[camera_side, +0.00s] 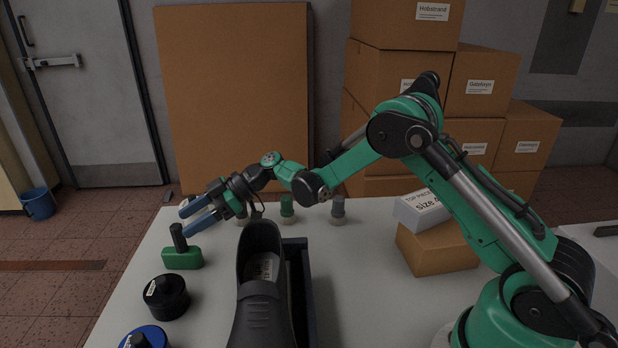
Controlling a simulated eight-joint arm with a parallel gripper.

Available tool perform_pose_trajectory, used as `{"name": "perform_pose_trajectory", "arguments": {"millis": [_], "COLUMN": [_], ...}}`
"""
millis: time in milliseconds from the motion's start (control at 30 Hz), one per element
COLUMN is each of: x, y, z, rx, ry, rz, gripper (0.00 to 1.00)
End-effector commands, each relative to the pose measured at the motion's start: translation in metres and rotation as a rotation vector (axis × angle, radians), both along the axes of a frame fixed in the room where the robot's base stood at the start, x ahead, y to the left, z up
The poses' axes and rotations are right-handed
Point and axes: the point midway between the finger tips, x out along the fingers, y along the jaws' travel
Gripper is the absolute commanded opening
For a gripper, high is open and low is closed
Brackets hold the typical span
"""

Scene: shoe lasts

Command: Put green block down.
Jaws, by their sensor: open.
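The green block (182,259) sits upright on the white table near its left edge. A dark upright handle (178,238) rises from its top. My gripper (186,221) has two blue fingers, which are open and point down to the left. The fingertips are just above and to the right of the handle's top. No finger visibly closes on the handle. I cannot tell from this one view how far apart in depth they are.
A black round piece (166,297) and a blue-rimmed one (146,338) stand in front of the block. A dark shoe (262,290) lies beside a dark tray wall (308,300). Small knobbed pieces (287,209) stand behind. Boxes (440,247) are at right.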

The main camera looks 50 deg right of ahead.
Motion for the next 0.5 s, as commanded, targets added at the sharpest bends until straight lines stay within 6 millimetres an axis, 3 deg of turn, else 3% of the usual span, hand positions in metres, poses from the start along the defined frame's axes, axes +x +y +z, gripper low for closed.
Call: {"name": "perform_pose_trajectory", "arguments": {"millis": [200, 500], "x": [-0.015, -0.023], "y": [-0.038, -0.054], "z": [0.017, 0.025], "rx": [0.001, 0.001], "ry": [0.000, 0.000], "rz": [-0.004, 0.000], "gripper": [0.59, 0.59]}}
